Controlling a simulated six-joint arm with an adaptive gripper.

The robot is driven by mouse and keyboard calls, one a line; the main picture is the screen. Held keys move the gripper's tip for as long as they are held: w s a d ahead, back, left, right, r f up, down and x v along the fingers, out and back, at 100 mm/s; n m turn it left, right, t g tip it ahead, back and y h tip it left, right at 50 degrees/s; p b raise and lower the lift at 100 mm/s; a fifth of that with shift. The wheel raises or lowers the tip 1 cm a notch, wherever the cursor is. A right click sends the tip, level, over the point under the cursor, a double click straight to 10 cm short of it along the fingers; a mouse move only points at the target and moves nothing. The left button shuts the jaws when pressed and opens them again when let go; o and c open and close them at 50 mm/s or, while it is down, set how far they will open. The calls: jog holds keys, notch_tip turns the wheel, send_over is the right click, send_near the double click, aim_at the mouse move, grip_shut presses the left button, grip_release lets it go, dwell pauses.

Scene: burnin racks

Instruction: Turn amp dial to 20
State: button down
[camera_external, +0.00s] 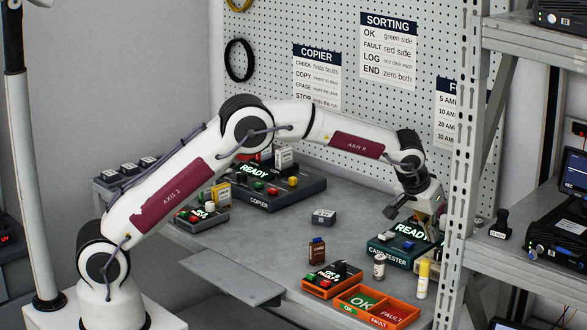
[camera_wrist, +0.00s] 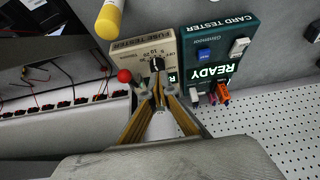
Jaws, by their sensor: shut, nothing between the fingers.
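The beige fuse tester (camera_wrist: 125,56) is in the wrist view, with numbers printed around its black amp dial (camera_wrist: 156,64). The dial's white mark points roughly to the top of the picture; the exact setting is too small to read. A red ball knob (camera_wrist: 124,76) is at the tester's left edge. My gripper (camera_wrist: 159,92) is shut and empty, its fingertips right at the dial's lower side. I cannot tell if they touch it. In the external view my gripper (camera_external: 440,212) is over the back right of the table, and the fuse tester is mostly hidden there.
The teal card tester (camera_wrist: 211,30), lit READY, stands right beside the fuse tester. A yellow cylinder (camera_external: 423,279) stands near the table's front right. An orange sorting tray (camera_external: 349,305) is at the front. A metal rack post (camera_external: 462,170) rises close to my gripper.

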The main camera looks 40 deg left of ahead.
jog(key=shift+f, duration=2.4)
jog(key=shift+w, duration=0.35)
jog(key=shift+d, duration=0.5)
jog(key=shift+s+f, duration=0.15)
jog(key=shift+s, duration=0.25)
dwell(0.4)
jog(key=shift+r, duration=3.15)
